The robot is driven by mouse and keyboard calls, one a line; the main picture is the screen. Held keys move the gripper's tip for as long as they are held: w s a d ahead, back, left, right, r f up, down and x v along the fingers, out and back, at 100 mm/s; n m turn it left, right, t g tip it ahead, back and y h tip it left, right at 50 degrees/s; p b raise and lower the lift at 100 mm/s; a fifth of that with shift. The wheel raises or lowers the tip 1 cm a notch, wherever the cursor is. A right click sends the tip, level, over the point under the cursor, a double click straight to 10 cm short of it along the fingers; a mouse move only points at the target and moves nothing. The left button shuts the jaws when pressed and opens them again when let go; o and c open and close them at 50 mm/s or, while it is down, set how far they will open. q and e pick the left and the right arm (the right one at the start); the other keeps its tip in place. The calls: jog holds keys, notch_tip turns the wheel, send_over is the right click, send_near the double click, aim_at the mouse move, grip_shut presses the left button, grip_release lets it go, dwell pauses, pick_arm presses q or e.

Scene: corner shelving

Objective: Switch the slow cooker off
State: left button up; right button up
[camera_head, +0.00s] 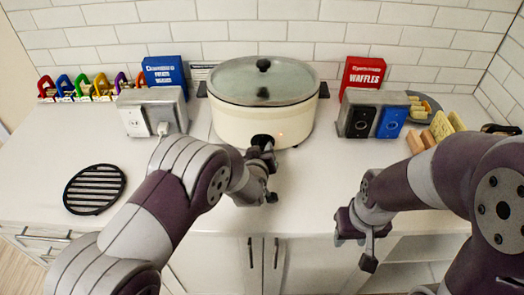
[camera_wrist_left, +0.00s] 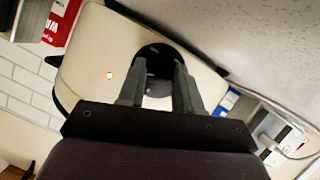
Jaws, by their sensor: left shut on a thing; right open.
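The cream slow cooker (camera_head: 232,122) with a glass lid (camera_head: 265,80) stands at the back middle of the counter. Its round black knob (camera_head: 262,141) is on the front, and a small orange light glows to the right of it. In the left wrist view the knob (camera_wrist_left: 155,58) sits between the fingers, and the lit light (camera_wrist_left: 110,75) shows on the cream body (camera_wrist_left: 90,70). My left gripper (camera_head: 262,148) is shut on the knob. My right gripper (camera_head: 358,236) is open and empty, low at the counter's front edge, apart from the cooker.
A metal box with white sockets (camera_head: 152,112) stands left of the cooker, a similar box with black and blue fronts (camera_head: 373,115) right. Blue (camera_head: 165,74) and red (camera_head: 363,74) waffle boxes stand behind. A black round grate (camera_head: 95,189) lies at left. The centre-right counter is clear.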

pick_arm(q)
jog(key=shift+f+n+b, duration=0.15)
jog(key=shift+n+b, duration=0.15)
jog(key=shift+b, duration=0.35)
jog(key=n+h+b, duration=0.1)
jog(key=n+b, duration=0.1)
jog(key=b, duration=0.2)
jog(key=n+t+h+b, duration=0.1)
jog(key=n+b, duration=0.1)
jog(key=b, duration=0.3)
jog(key=n+h+b, duration=0.2)
jog(key=n+b, duration=0.1)
jog(key=b, duration=0.1)
jog(key=shift+a+f+t, duration=0.2)
jog(key=shift+f+t, duration=0.1)
jog(key=shift+t, duration=0.1)
jog(key=shift+r+n+t+h+b, duration=0.15)
jog(key=shift+n+t+h+b, duration=0.35)
jog(key=shift+n+b, duration=1.25)
jog(key=o, duration=1)
jog(key=shift+o, duration=0.2)
jog(key=v, duration=1.3)
jog(key=shift+w, duration=0.1)
